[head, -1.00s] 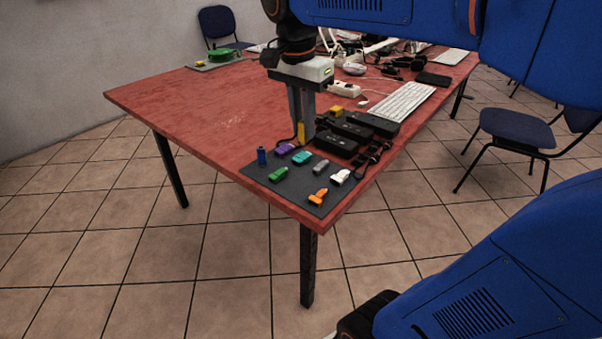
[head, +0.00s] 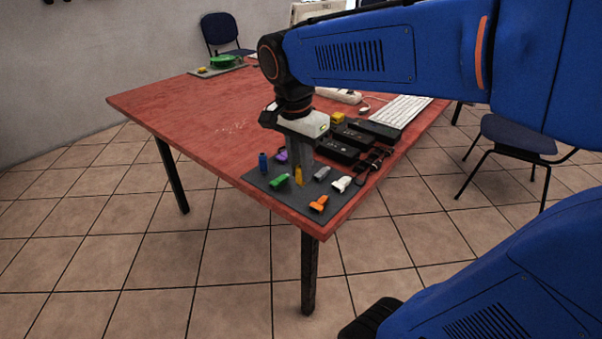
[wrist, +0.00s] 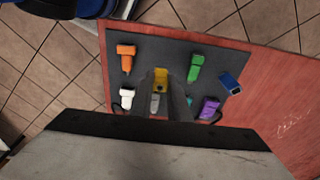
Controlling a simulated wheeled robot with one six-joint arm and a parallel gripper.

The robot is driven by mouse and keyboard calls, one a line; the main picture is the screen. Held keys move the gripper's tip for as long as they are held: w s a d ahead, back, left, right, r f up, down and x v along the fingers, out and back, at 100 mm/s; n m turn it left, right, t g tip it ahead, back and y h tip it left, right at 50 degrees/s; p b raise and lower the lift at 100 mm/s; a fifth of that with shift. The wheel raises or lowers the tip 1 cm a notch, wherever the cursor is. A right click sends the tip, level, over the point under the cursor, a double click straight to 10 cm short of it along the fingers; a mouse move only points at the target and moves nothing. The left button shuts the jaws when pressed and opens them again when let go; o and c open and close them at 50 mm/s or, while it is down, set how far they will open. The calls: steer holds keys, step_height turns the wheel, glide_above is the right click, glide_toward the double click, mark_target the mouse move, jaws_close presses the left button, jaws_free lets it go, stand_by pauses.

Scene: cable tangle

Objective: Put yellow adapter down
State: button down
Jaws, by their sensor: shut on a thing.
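The yellow adapter (head: 299,177) is held between the fingers of my gripper (head: 300,168), which is shut on it. It hangs over the middle of the dark grey mat (head: 291,197) at the table's near corner. In the wrist view the yellow adapter (wrist: 161,75) shows at the fingertips (wrist: 162,85), with the mat (wrist: 222,60) below. I cannot tell whether it touches the mat.
Around it on the mat are green (wrist: 196,67), orange (wrist: 126,58), white (wrist: 126,98), grey (wrist: 155,104), blue (wrist: 230,83) and purple (wrist: 209,107) adapters. Black power bricks (head: 337,147) and a keyboard (head: 402,110) lie behind.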

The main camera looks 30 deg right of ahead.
steer(key=shift+f, duration=0.9)
steer(key=shift+f, duration=0.15)
steer(key=c, duration=1.7)
jaws_free()
steer(key=shift+o, duration=0.2)
step_height(320, 180, up, 12)
steer(key=a, duration=0.1)
steer(key=shift+s+a, duration=0.15)
steer(key=shift+s, duration=0.15)
